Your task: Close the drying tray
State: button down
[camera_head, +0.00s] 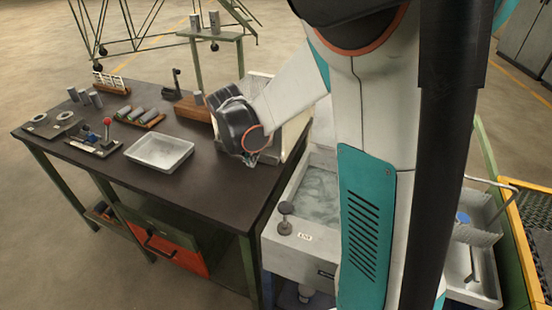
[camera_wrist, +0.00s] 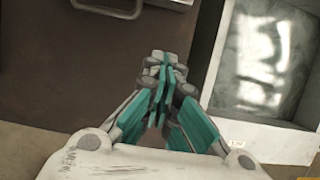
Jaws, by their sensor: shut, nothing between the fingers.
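I cannot tell for sure which thing is the drying tray. A light-grey box-like unit (camera_head: 292,138) stands at the right end of the dark table, mostly hidden behind my arm. A pale metal part (camera_wrist: 125,6) shows at the top of the wrist view, cut off by the edge. My gripper (camera_head: 250,159) is above the right part of the table, in front of that unit. In the wrist view my gripper (camera_wrist: 164,62) has its fingers together with nothing between them. It does not visibly hold a handle.
A shallow white tray (camera_head: 160,140) lies on the table (camera_head: 185,192). A red drawer front (camera_head: 188,257) with a dark handle is below it. A water basin (camera_head: 312,222) stands at right, also in the wrist view (camera_wrist: 212,85). A metal tray (camera_head: 455,262) is beyond my column.

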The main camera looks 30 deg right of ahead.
aim_at(269, 155)
jog(key=b+x, duration=0.4)
jog(key=x, duration=0.6)
jog(key=shift+a, duration=0.1)
jog(key=d, duration=0.1)
jog(key=w+d+b, duration=0.1)
jog(key=shift+w+d, duration=0.65)
jog(key=shift+d, duration=0.05)
jog(key=shift+d+r, duration=0.1)
jog(key=shift+d, duration=0.05)
jog(key=w+d, duration=0.2)
jog(key=d, duration=0.1)
jog(key=shift+w+d, duration=0.25)
jog(key=shift+d, duration=0.05)
jog(key=shift+a, duration=0.1)
